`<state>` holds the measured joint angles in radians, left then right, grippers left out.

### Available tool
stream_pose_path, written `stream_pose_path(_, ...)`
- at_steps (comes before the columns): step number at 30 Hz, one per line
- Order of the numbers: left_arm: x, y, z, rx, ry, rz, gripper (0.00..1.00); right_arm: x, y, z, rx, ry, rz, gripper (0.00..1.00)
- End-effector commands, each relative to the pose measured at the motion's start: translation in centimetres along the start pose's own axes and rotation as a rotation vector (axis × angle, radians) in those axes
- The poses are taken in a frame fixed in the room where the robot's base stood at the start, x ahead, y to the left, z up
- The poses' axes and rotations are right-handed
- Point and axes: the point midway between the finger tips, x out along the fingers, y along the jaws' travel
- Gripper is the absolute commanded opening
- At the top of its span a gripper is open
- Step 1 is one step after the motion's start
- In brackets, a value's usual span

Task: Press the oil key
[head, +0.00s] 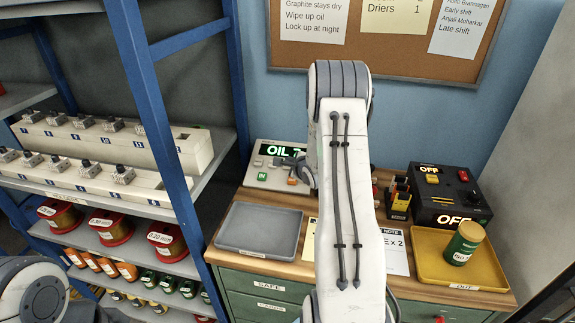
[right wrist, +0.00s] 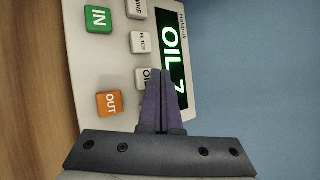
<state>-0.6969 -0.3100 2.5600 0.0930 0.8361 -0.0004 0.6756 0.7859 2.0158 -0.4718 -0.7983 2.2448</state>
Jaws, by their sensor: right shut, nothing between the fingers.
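The keypad panel (head: 266,180) is a pale box at the back left of the bench, with a lit display (head: 283,151) that starts with OIL. In the right wrist view the white OIL key (right wrist: 142,77) sits above the orange OUT key (right wrist: 109,103), its label partly covered by my fingers. My right gripper (right wrist: 165,72) is shut and empty, its tips at the key's right edge and over the display (right wrist: 174,60). I cannot tell whether they touch. In the head view the right gripper (head: 293,163) shows small at the panel, partly behind my arm. My left gripper is out of view.
A grey tray (head: 232,242) lies in front of the panel. A yellow tray (head: 420,262) holds a green jar (head: 464,243) at the right. A black box (head: 423,201) marked OFF stands behind it. A blue-framed shelf (head: 150,90) stands at the left.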

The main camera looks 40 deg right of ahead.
Motion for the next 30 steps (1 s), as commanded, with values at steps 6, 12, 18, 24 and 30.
stream_pose_path(6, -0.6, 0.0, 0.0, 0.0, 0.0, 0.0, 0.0, -0.4, -0.4, 0.3, 0.0, 0.0, 0.0, 0.0)
stream_pose_path(12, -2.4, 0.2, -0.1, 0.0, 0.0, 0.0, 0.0, -1.8, -1.6, 1.4, 0.001, 0.0, -0.001, 0.0)
stream_pose_path(18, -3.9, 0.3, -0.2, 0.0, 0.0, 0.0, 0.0, -3.2, -2.5, 2.4, 0.0, 0.0, -0.001, 0.0)
stream_pose_path(24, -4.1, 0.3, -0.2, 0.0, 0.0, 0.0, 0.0, -3.5, -2.6, 2.6, 0.0, 0.0, 0.0, 0.0)
stream_pose_path(30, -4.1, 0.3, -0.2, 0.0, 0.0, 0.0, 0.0, -3.5, -2.5, 2.5, 0.0, 0.0, 0.0, 0.0)
